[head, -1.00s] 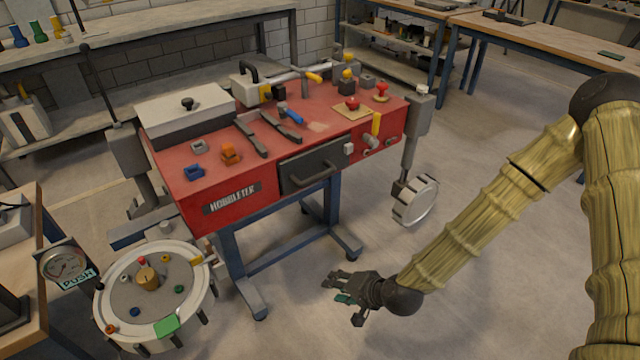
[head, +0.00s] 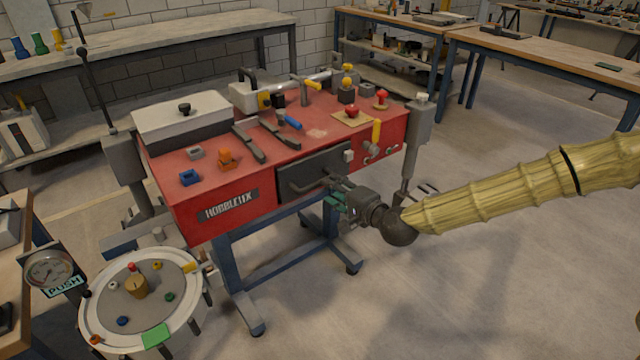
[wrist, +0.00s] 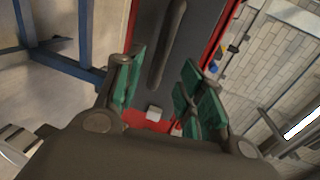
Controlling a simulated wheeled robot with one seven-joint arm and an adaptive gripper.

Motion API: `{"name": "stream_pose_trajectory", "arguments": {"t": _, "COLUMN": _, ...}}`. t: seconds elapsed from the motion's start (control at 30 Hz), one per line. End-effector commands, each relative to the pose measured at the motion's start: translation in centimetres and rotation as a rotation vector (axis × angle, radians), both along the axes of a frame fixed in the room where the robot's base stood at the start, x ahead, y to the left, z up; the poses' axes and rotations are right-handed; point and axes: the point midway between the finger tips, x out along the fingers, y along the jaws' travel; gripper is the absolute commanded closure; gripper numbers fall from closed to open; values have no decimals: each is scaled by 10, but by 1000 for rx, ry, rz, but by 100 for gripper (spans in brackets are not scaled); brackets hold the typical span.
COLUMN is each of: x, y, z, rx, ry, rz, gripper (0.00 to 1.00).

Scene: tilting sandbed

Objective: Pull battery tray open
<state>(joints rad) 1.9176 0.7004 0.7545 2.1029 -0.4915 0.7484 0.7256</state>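The battery tray (head: 297,171) is a dark grey drawer front in the front face of the red machine (head: 190,205), with a dark bar handle (head: 305,187) across it. The tray front looks flush with the red face. In the wrist view the handle (wrist: 168,45) runs up the picture, beyond my fingertips and between their lines. My gripper (head: 335,192) is just in front of the right part of the tray. In the wrist view my gripper (wrist: 158,88) is open, with green pads apart and nothing between them. Part of the handle's right end is hidden by the fingers in the head view.
A small white block (head: 349,156) sits at the tray's right edge, with a knob and yellow lever beyond it. A round drum table (head: 140,300) stands at lower left. Blue legs (head: 240,280) stand below the machine. The floor at right is clear.

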Motion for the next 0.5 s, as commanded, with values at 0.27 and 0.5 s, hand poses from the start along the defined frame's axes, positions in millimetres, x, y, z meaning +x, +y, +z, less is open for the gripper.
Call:
{"name": "stream_pose_trajectory", "arguments": {"t": 0.27, "x": 34, "y": 26, "z": -10, "rx": -1, "ry": 0, "rz": 1, "gripper": 61}}
{"name": "stream_pose_trajectory", "arguments": {"t": 0.5, "x": 49, "y": 37, "z": -14, "rx": -1, "ry": 0, "rz": 1, "gripper": 61}}
